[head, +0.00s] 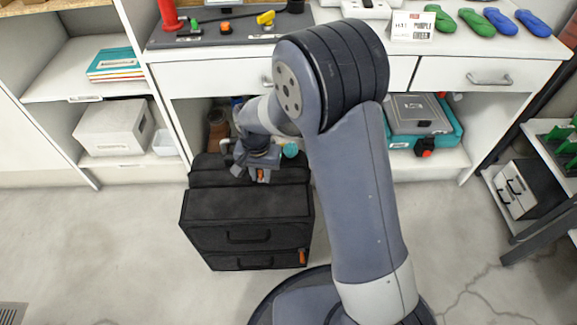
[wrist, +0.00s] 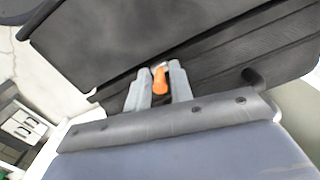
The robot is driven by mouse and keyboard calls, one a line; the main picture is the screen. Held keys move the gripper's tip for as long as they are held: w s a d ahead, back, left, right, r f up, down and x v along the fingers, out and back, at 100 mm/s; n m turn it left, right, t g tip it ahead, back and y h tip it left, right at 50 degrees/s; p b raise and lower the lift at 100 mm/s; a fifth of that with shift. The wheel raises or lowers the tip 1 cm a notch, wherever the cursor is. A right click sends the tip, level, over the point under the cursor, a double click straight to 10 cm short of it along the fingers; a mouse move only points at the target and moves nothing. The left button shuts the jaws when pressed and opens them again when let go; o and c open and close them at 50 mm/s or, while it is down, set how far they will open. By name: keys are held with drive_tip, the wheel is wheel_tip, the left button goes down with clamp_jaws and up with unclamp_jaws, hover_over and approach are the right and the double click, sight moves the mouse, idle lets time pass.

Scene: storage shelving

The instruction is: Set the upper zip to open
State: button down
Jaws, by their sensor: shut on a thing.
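A black bag (head: 246,212) stands on the floor in front of the counter, with a raised part at its back and handles on its front. My gripper (head: 259,174) is at the bag's upper back part. In the wrist view its two grey fingers (wrist: 160,84) are shut on the orange upper zip pull (wrist: 160,79), against the dark fabric (wrist: 115,45). The pull also shows as a small orange spot in the head view (head: 263,177). A second orange pull (head: 302,255) hangs at the bag's lower right front. How far the upper zip is open cannot be told.
The counter (head: 200,77) with drawers stands behind the bag. A teal and grey case (head: 418,115) sits on the shelf at right. The floor (head: 110,240) left of the bag is clear.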

drive_tip(key=a+p, duration=0.4)
drive_tip(key=a, duration=1.5)
drive_tip(key=shift+a, duration=0.2)
drive_tip(key=c, duration=1.5)
unclamp_jaws()
drive_tip(key=shift+a, duration=0.1)
drive_tip(key=shift+r, duration=0.15)
wheel_tip(320, 180, up, 11)
drive_tip(key=p, duration=0.3)
drive_tip(key=shift+f, duration=0.2)
drive_tip(key=shift+f, duration=0.1)
